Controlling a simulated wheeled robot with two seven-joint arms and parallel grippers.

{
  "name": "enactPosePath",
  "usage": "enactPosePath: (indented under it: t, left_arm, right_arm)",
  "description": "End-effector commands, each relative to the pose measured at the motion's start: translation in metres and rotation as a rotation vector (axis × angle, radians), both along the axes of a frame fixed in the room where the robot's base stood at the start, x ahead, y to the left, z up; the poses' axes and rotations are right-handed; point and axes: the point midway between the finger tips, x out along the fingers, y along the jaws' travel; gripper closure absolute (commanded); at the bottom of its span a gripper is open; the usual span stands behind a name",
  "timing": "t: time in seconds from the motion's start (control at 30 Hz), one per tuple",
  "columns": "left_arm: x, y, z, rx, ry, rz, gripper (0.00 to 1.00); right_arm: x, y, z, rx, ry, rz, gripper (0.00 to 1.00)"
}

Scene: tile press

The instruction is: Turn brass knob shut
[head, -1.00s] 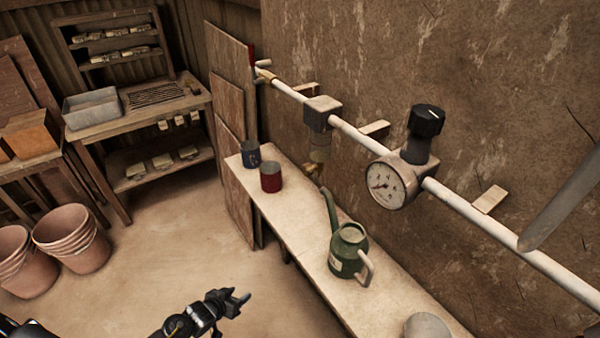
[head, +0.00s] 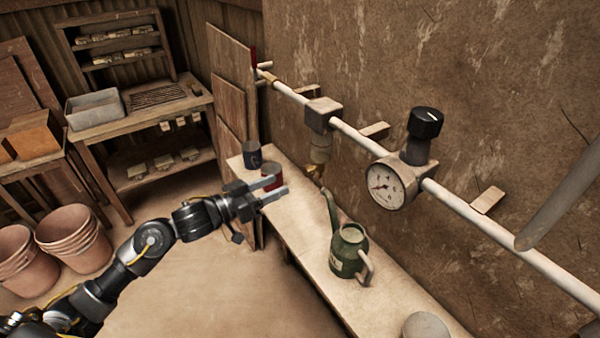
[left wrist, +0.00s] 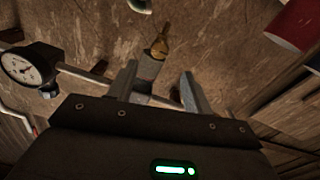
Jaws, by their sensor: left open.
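The brass knob (head: 315,172) hangs under the clear bowl of the grey block (head: 322,112) on the white wall pipe. In the left wrist view the brass knob (left wrist: 160,45) shows just beyond the gap between my fingers. My left gripper (head: 280,187) is open and empty, left of the knob in the head view, with its fingers pointing towards the wall side. It does not touch the knob. It partly hides the red can (head: 271,171). My right gripper is not in view.
A bench (head: 310,245) below the pipe holds a blue can (head: 252,156), the red can, a green watering can (head: 347,250) and a grey cylinder. A gauge (head: 388,184) with a black knob (head: 425,122) sits further right on the pipe. Open floor lies left of the bench.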

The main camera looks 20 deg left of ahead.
Motion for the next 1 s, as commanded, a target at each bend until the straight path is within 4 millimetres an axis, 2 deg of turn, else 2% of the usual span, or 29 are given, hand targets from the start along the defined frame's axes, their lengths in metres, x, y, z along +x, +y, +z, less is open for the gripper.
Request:
enactPosePath:
  t: [0.2,0.43,0.87,1.0]
  left_arm:
    - [0.033,-0.027,0.004,-0.003,0.001,0.001,0.50]
    - [0.058,-0.047,0.002,-0.001,0.001,0.002,0.50]
    - [0.065,-0.054,0.000,0.001,0.000,0.001,0.50]
    - [0.065,-0.054,0.000,0.001,0.000,0.002,0.67]
  right_arm:
    - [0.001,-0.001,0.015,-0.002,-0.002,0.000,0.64]
    - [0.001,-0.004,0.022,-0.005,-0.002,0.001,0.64]
    - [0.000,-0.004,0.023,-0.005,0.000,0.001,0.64]
    - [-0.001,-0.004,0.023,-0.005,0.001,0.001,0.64]
